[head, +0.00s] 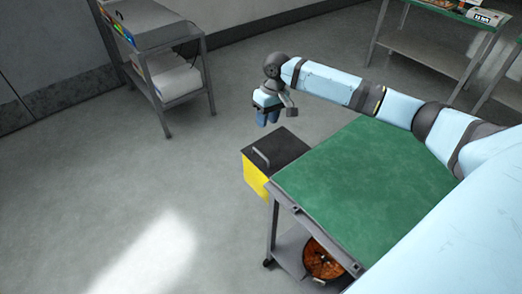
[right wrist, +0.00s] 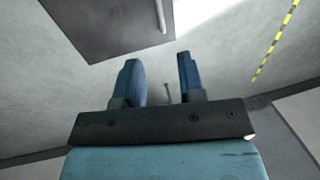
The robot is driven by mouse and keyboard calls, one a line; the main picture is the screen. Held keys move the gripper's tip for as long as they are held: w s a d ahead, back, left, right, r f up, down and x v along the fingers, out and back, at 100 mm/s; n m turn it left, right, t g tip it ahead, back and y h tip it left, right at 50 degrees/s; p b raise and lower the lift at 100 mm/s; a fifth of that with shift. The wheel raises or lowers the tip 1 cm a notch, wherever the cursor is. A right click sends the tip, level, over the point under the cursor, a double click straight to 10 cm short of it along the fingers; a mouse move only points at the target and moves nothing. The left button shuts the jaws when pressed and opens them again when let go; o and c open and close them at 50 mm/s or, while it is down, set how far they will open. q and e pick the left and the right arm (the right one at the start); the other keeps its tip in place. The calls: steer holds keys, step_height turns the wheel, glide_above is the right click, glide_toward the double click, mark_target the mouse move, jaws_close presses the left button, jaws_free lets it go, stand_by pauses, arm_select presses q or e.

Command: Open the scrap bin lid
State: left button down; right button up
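The scrap bin (head: 256,181) is a yellow box with a dark lid (head: 283,150), standing on the floor beside the green-topped cart. The lid is shut and has a light bar handle (head: 261,157). In the right wrist view the dark lid (right wrist: 105,25) is at the top, with its handle (right wrist: 161,15) near its right edge. My right gripper (head: 267,119) is above the floor just beyond the bin, apart from the handle. Its two blue fingers (right wrist: 160,80) are spread with nothing between them. My left gripper is not in view.
A cart with a green top (head: 360,180) stands right of the bin, with a round container of orange pieces (head: 322,260) on its lower shelf. A grey shelf cart (head: 160,50) stands at the back left. Another green-topped table (head: 455,12) is at the back right. The floor at left is clear.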

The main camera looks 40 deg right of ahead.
glide_above(261, 149)
steer(key=s+a, duration=0.3)
steer(key=s, duration=0.1)
steer(key=f, duration=1.2)
steer(key=shift+w+d+b, duration=0.2)
steer(key=shift+d+b, duration=0.05)
steer(key=shift+b, duration=0.05)
jaws_close()
